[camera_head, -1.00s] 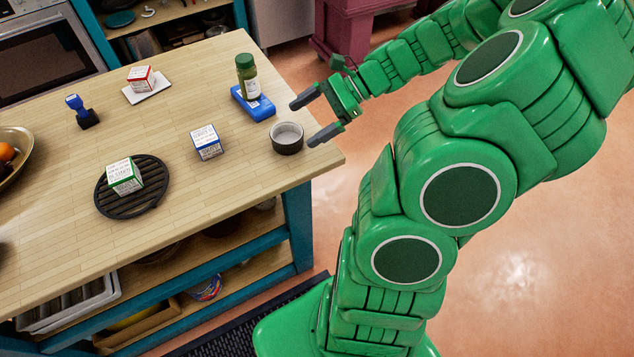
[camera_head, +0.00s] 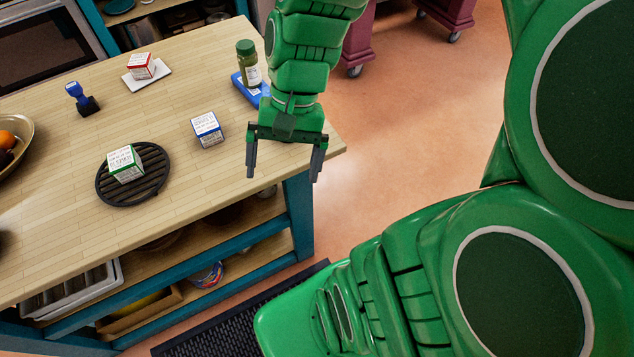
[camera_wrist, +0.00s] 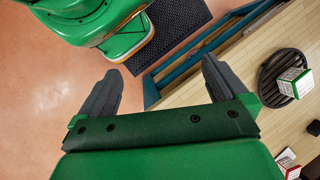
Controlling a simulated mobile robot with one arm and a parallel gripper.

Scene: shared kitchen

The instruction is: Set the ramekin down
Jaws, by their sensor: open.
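The ramekin is not visible in either current view. The spot near the table corner where it stood is covered by my arm in the head view. My gripper (camera_head: 283,174) is open, its fingers pointing toward the front edge of the wooden table (camera_head: 200,65). Nothing shows between the fingers. In the wrist view the spread fingers (camera_wrist: 160,66) frame floor and the table's teal frame, with no ramekin in sight.
A blue-labelled box (camera_head: 208,130) stands left of my gripper. A green-labelled box (camera_head: 125,163) sits on a black round trivet (camera_head: 155,185). A green-lidded jar (camera_head: 247,62) and blue object (camera_head: 246,90) are behind, partly covered. Bare tabletop lies at front left.

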